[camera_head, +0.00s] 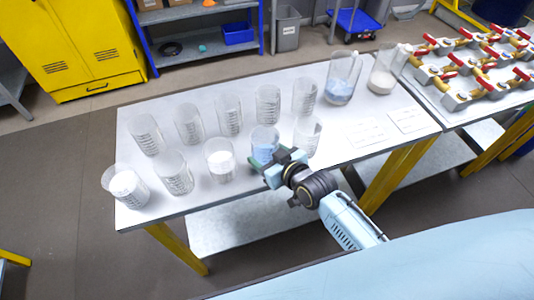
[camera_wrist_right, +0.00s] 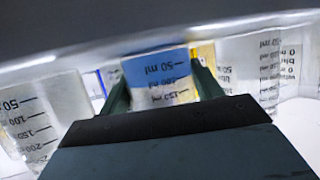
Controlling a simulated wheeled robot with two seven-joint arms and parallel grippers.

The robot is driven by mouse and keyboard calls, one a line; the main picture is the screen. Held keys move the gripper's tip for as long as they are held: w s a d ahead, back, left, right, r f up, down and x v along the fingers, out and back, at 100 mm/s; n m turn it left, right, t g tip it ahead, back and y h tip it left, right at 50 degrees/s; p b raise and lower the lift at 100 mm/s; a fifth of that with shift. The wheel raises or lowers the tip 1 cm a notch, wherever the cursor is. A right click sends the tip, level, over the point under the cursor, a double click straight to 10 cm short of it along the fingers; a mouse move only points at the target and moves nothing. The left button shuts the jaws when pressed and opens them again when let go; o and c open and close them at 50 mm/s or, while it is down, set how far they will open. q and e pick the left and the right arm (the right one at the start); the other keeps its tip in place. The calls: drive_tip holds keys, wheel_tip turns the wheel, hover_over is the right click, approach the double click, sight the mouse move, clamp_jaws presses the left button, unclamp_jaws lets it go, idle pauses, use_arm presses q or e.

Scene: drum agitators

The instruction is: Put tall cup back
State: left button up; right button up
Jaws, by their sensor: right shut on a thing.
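My right gripper (camera_head: 275,166) reaches in from the lower right over the front edge of the white table. It is shut on a clear graduated cup with light blue contents (camera_head: 264,141), in the front row. In the right wrist view the same cup (camera_wrist_right: 158,76) sits between my dark green fingers (camera_wrist_right: 160,92), its markings upside down in the picture. I cannot tell whether its base touches the table. Which cup counts as the tall one is not clear. My left gripper is not in view.
Several clear graduated cups (camera_head: 229,115) stand close around in two rows. A jug with blue contents (camera_head: 342,77) and one with white (camera_head: 387,68) stand at back right. Red-handled valves (camera_head: 475,64) lie on the adjoining table.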

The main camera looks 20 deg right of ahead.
drive_tip(key=o, duration=1.2)
drive_tip(key=shift+r, duration=0.15)
drive_tip(key=p+v, duration=0.1)
drive_tip(key=v, duration=1.1)
